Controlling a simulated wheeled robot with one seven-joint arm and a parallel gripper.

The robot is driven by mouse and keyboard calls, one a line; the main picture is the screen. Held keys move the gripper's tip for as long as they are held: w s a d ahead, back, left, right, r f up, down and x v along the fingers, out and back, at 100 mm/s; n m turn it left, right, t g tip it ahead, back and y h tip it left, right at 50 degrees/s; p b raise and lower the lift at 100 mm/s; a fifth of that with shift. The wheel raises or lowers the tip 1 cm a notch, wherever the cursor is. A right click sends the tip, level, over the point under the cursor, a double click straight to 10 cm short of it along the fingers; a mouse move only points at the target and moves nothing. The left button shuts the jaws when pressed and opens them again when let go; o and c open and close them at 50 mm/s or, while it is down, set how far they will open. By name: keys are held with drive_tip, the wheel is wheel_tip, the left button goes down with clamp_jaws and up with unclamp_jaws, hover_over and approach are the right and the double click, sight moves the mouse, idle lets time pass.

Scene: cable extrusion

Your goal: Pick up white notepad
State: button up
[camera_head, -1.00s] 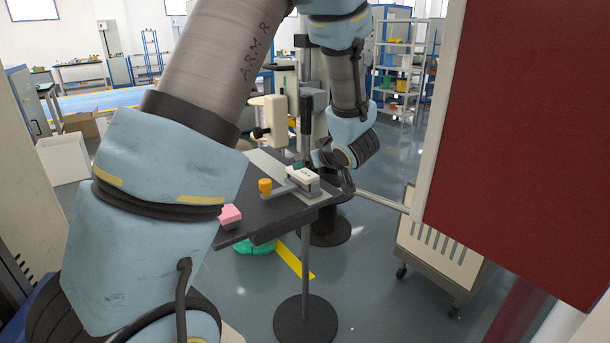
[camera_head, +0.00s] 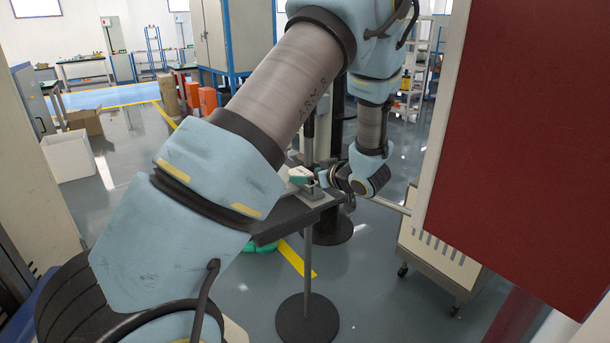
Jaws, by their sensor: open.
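My gripper (camera_head: 321,178) is at the right end of the dark table, low over its corner and pointing left. Its fingers are small and partly hidden here; they look open. A small white block with a green side (camera_head: 300,175) lies just left of the fingertips, on or above a grey metal piece (camera_head: 312,192) at the table corner. It may be the white notepad, but it is too small to be sure. I cannot tell whether the fingers touch it or stand around it.
My arm covers most of the dark table (camera_head: 290,222). A red panel (camera_head: 520,130) fills the right side. A white wheeled cart (camera_head: 440,250) stands below it. A green item (camera_head: 262,247) lies under the table.

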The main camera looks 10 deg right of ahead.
clamp_jaws()
idle(0.8)
drive_tip(key=shift+r, duration=0.15)
